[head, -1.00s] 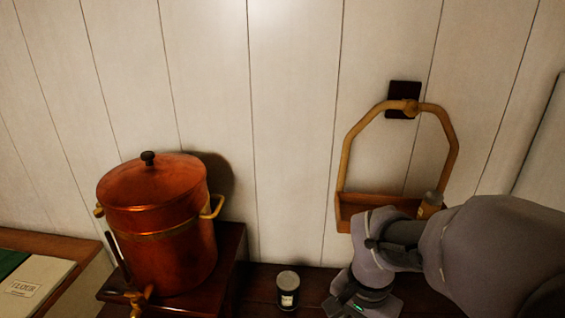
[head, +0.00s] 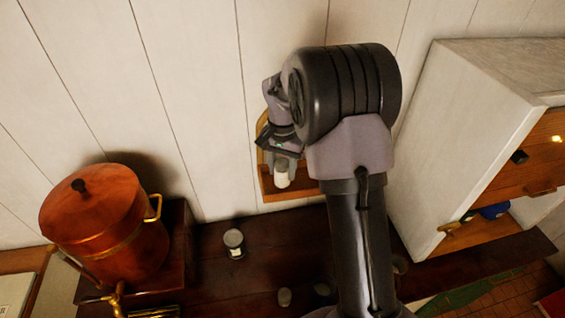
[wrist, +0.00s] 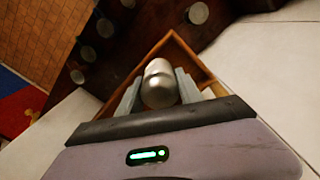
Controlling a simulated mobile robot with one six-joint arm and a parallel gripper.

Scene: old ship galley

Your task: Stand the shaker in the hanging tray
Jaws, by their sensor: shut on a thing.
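My gripper (head: 282,163) is shut on the shaker (head: 281,175), a pale cylinder with a metallic top. The shaker is roughly upright in the head view. The wrist view shows its metallic end (wrist: 160,88) between the two grey fingers (wrist: 158,92). The wooden hanging tray (head: 300,188) is against the wall, partly hidden by my arm. In the wrist view the shaker overlaps the inside of the tray's frame (wrist: 192,52). I cannot tell whether its base touches the tray floor. A pale yellowish thing (wrist: 209,93) shows at the tray's right side.
A copper urn (head: 95,225) stands on a wooden stand at left. A white cabinet (head: 470,140) is close on the right. The wall is directly behind the tray.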

